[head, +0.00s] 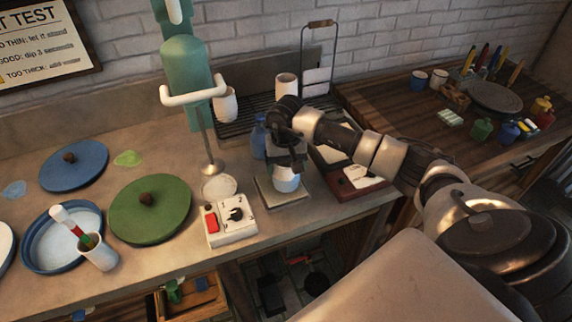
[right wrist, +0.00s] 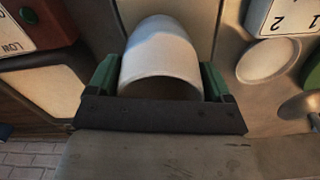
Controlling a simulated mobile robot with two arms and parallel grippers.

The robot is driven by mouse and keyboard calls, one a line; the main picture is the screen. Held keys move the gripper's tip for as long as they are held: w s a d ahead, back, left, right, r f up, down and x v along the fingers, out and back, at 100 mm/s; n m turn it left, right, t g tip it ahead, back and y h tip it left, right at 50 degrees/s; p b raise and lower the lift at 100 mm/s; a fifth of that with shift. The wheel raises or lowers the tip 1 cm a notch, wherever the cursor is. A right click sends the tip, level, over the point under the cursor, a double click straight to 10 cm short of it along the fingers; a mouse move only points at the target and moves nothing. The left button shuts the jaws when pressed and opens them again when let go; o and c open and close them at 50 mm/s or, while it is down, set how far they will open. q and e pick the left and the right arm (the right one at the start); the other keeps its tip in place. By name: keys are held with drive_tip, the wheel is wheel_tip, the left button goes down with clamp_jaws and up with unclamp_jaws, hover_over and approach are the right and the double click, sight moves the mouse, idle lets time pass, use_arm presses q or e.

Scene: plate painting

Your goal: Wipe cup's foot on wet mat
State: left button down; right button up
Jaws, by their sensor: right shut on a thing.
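A pale cup (head: 286,180) is held in my right gripper (head: 286,154), over the square tan mat (head: 268,196) on the counter. In the right wrist view the white cup (right wrist: 162,58) sits between the two green finger pads of my right gripper (right wrist: 161,85), which is shut on it. The cup looks upright in the head view. I cannot tell whether its foot touches the mat or hangs just above it. My left gripper is not in view.
A white control box (head: 229,220) with a red switch and a dial stands left of the mat, near a mixer stand (head: 211,165). A blue bottle (head: 258,138) stands close behind the cup. A dark red box (head: 352,182) is at the right.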

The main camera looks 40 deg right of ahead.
sight(275, 168)
drive_tip(key=shift+w+a+f+b, duration=0.15)
drive_tip(key=shift+a+b, duration=0.1)
drive_tip(key=shift+a, duration=0.5)
drive_tip(key=shift+w+a+b, duration=0.1)
drive_tip(key=shift+a+b, duration=0.15)
drive_tip(key=shift+a, duration=0.5)
drive_tip(key=shift+d, duration=0.2)
drive_tip(key=shift+s+d, duration=0.1)
drive_tip(key=shift+d, duration=0.3)
drive_tip(key=shift+s+d+b, duration=0.2)
drive_tip(key=shift+d+b, duration=0.1)
drive_tip(key=shift+d, duration=0.65)
drive_tip(key=shift+a, duration=0.2)
drive_tip(key=shift+w+a, duration=0.25)
drive_tip(key=shift+a, duration=0.4)
drive_tip(key=shift+w+a, duration=0.2)
drive_tip(key=shift+a, duration=0.45)
drive_tip(key=shift+r, duration=0.2)
